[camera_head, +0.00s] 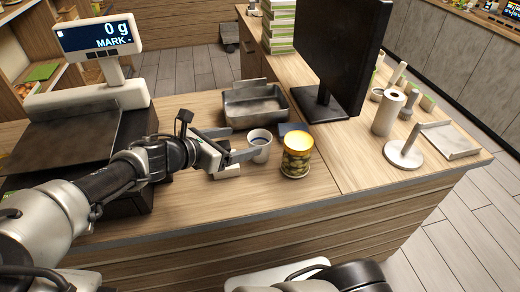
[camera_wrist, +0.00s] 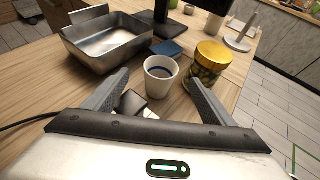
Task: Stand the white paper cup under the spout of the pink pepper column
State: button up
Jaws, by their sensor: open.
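The white paper cup (camera_head: 260,140) stands upright on the wooden counter, left of a gold-lidded jar; a dark bluish band shows inside it. It also shows in the wrist view (camera_wrist: 160,75). My gripper (camera_head: 243,142) is open and low over the counter, its fingers pointing at the cup. In the wrist view my gripper (camera_wrist: 155,78) has one finger on each side of the cup in the picture, with visible gaps. I cannot tell how far the cup sits between the fingers. I cannot make out the pink pepper column or its spout in either view.
The gold-lidded jar (camera_head: 297,155) stands close right of the cup. A metal tray (camera_head: 254,106) and a dark blue flat item (camera_head: 292,128) lie behind. A small white device (camera_head: 228,170) is under my gripper. A monitor (camera_head: 340,50) and scale (camera_head: 95,95) flank the area.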

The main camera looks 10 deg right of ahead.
aim_at(268, 136)
jog(key=x, duration=0.9)
jog(key=shift+d+f, duration=0.15)
jog(key=shift+d, duration=0.15)
jog(key=c, duration=1.2)
jog(key=shift+o, duration=0.2)
